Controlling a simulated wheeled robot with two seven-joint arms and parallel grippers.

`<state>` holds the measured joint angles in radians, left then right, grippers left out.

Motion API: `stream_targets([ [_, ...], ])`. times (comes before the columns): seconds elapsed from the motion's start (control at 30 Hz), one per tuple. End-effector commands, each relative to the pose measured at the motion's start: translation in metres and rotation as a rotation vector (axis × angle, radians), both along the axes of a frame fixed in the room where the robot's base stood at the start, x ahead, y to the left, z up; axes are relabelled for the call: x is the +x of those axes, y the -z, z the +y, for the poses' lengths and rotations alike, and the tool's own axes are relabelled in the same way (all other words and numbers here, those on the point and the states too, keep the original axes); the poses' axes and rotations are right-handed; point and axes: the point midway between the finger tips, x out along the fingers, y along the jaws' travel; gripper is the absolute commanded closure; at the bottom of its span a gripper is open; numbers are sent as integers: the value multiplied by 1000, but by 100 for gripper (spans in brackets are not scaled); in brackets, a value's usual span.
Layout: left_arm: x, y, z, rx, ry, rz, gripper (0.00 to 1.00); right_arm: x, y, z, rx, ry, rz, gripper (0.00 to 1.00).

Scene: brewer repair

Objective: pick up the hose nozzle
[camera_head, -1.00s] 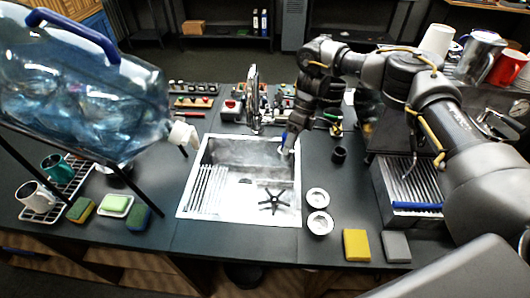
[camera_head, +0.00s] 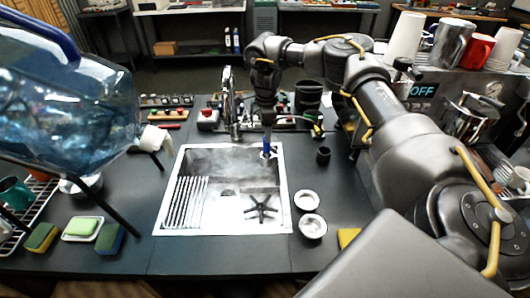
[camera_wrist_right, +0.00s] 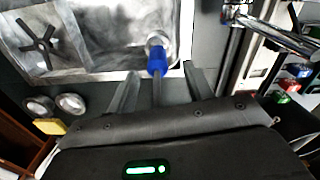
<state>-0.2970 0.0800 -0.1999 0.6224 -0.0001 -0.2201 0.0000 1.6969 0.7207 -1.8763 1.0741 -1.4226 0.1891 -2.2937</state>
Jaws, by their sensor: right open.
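The hose nozzle (camera_head: 267,146) is a small blue piece at the back right rim of the metal sink (camera_head: 286,212). In the right wrist view the blue nozzle (camera_wrist_right: 157,62) points up into a round light collar at the sink's corner, with a grey stem behind it. My right gripper (camera_head: 267,128) hangs over it from behind. In the wrist view the two fingers of my right gripper (camera_wrist_right: 162,74) are apart, one on each side of the nozzle's stem. I cannot tell whether they touch it. My left gripper is not in view.
A chrome faucet (camera_head: 231,105) stands behind the sink. A big blue water bottle (camera_head: 70,110) hangs at the left. An espresso machine (camera_head: 445,88) with cups stands right.

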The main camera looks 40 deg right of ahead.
Motion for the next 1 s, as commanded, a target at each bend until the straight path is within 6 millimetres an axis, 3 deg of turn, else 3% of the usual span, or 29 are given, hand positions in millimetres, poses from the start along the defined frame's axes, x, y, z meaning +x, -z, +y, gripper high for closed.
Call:
stream_targets([
  [0.37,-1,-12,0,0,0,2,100,-2,18,1,1,0,3,49],
  [0.5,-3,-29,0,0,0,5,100,-6,38,0,1,0,4,49],
  [0.7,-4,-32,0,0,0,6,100,-5,61,0,1,0,0,49],
  [0.93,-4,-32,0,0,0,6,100,-5,64,0,2,-1,-1,49],
  [1.0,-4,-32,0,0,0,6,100,-5,64,0,1,-1,0,55],
])
